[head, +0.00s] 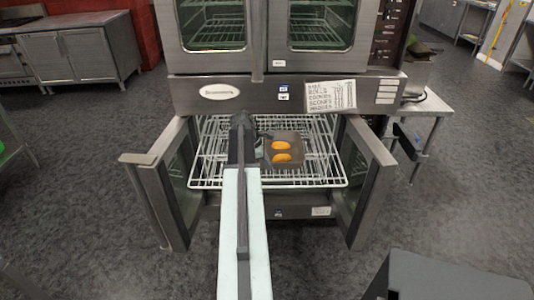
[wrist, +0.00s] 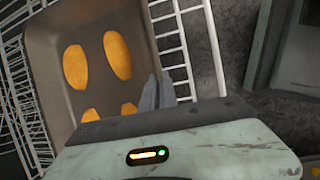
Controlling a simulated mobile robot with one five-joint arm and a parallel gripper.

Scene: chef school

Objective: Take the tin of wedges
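The tin (head: 297,141) is a dark, shallow, square-edged tray on the wire rack of the open lower oven. Two orange wedges (head: 282,158) show in it in the head view. In the wrist view the tin (wrist: 110,20) fills the left side, with several orange wedges (wrist: 117,56) in it. My gripper (head: 259,148) is at the tin's left side in the head view. In the wrist view its grey fingertips (wrist: 158,88) are close together at the tin's rim. I cannot tell whether they pinch the rim.
The white wire rack (head: 327,165) sticks out between two open oven doors, left (head: 165,185) and right (head: 368,180). The upper oven doors (head: 212,25) are shut. A steel table (head: 430,105) stands at the right. The floor in front is mostly clear.

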